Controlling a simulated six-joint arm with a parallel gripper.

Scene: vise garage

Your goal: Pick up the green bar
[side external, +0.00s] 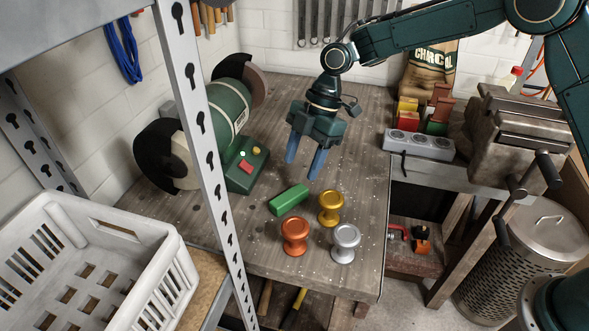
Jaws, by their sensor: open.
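The green bar (289,200) lies flat on the wooden bench top, slanted, near the middle of the side external view. My gripper (305,164) is above the bench, pointing down, with its two blue fingers apart and nothing between them. It is above the bar in the picture and apart from it. How high the fingertips are over the bench is hard to tell from this one view.
Orange (295,236), gold (330,208) and silver (345,242) knobs stand close beside the bar. A green bench grinder (232,110) is at left. A power strip (419,144) and vise (515,140) are at right. A shelf post (205,140) and white crate (90,265) stand in front.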

